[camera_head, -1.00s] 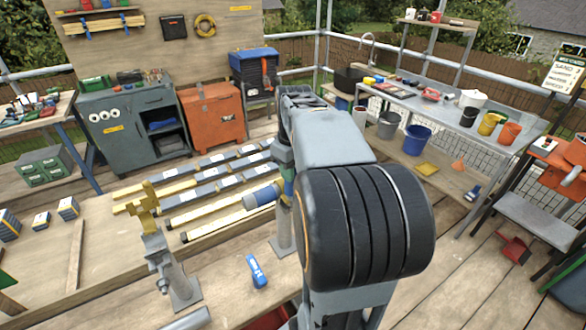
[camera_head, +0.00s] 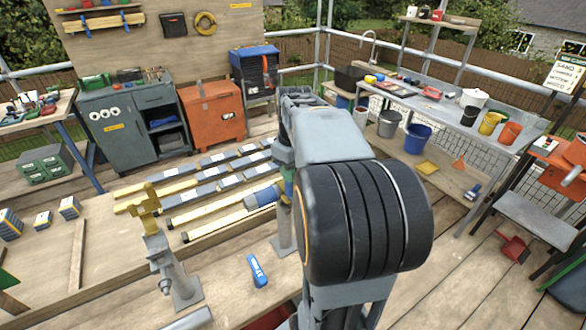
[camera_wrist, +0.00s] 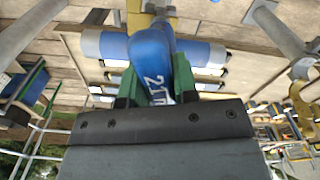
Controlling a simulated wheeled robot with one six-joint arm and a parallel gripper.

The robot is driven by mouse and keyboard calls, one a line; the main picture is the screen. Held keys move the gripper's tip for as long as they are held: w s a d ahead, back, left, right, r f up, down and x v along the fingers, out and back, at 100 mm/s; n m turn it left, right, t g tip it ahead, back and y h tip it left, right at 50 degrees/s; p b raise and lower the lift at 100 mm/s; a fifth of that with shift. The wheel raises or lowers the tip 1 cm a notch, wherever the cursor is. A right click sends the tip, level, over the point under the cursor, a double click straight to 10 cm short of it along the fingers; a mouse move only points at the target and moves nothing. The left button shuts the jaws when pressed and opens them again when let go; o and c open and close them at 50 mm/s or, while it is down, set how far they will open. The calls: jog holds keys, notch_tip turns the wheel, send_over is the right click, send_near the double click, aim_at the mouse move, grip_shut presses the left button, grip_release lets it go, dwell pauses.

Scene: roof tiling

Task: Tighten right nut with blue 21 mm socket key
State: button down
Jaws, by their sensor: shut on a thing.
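A blue socket key marked "21" (camera_wrist: 158,62) is held in my gripper (camera_wrist: 155,92), which is shut on it between green pads in the wrist view. In the head view a little blue shows beside the right post (camera_head: 287,185), and my arm hides most of the gripper there. A grey and blue cylinder (camera_head: 262,197) reaches left from that post; it crosses behind the key in the wrist view (camera_wrist: 205,52). The right nut cannot be made out, nor whether the socket is on it. Another blue key (camera_head: 257,271) lies on the bench.
A left grey post (camera_head: 162,262) with a yellow bracket (camera_head: 148,205) and a nut-like fitting stands on the bench. Several long bars (camera_head: 205,210) lie behind. The bench between the posts is mostly clear. A blue bucket (camera_head: 418,137) stands to the right.

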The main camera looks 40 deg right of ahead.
jog(key=shift+w+r+p, duration=0.1)
jog(key=shift+r+p, duration=0.2)
jog(key=shift+p, duration=0.1)
jog(key=shift+r+p, duration=1.7)
jog(key=shift+r, duration=0.45)
jog(key=n, duration=0.1)
jog(key=r+n, duration=0.1)
jog(key=n, duration=0.1)
jog(key=shift+d+b, duration=0.15)
jog(key=shift+b, duration=0.2)
jog(key=shift+f, duration=0.1)
jog(key=shift+f, duration=0.1)
jog(key=shift+f+b, duration=3.2)
jog(key=shift+f, duration=0.25)
jog(key=shift+r+m, duration=0.2)
jog(key=shift+m, duration=0.3)
jog(key=shift+m+p, duration=0.45)
jog(key=shift+m, duration=0.95)
